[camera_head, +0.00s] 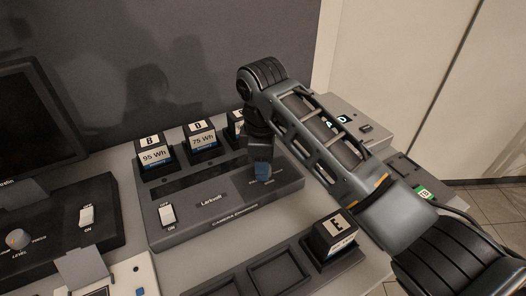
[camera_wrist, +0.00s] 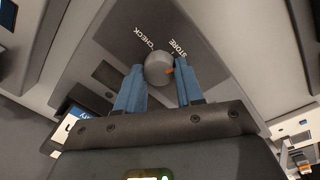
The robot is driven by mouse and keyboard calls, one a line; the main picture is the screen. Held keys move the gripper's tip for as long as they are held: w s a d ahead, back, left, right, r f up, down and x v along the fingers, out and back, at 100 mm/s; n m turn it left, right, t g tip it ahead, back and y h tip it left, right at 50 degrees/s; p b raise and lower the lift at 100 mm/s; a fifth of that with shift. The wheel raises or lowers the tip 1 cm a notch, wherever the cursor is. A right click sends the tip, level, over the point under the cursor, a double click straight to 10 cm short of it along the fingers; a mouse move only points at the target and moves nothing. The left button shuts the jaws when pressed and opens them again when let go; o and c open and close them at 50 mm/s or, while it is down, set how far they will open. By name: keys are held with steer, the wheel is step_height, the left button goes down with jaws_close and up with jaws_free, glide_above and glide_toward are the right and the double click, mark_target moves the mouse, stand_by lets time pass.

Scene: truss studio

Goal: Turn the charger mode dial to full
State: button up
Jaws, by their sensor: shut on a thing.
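The Larkvolt camera charger (camera_head: 190,204) is a dark grey box on the counter. Its mode dial (camera_wrist: 159,67) is a round grey knob with an orange mark on its right side in the wrist view. The printed words CHECK and STORE show above the dial, and the mark sits a little below STORE. No FULL label is readable. My gripper (camera_head: 262,174) reaches down to the charger's right front part. In the wrist view its blue fingers (camera_wrist: 158,88) stand on both sides of the dial, shut on it. In the head view the dial is hidden behind the gripper.
Batteries B (camera_head: 153,152) and D (camera_head: 201,138) stand in the charger's back slots; another is partly hidden by my arm. An off/on switch (camera_head: 167,214) is on the charger's left. Battery E (camera_head: 333,238) stands in a dark tray (camera_head: 240,284) in front. A panel with a knob (camera_head: 17,239) is at left.

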steer(key=m+p, duration=0.2)
steer(key=m, duration=0.2)
steer(key=shift+m+p, duration=0.3)
steer(key=m, duration=0.5)
steer(key=shift+w, duration=0.1)
steer(key=shift+m, duration=0.3)
steer(key=o, duration=1)
steer(key=shift+o, duration=0.2)
steer(key=shift+r, duration=0.1)
step_height(320, 180, up, 6)
steer(key=shift+r, duration=0.1)
steer(key=shift+a+r, duration=0.15)
steer(key=shift+r, duration=0.55)
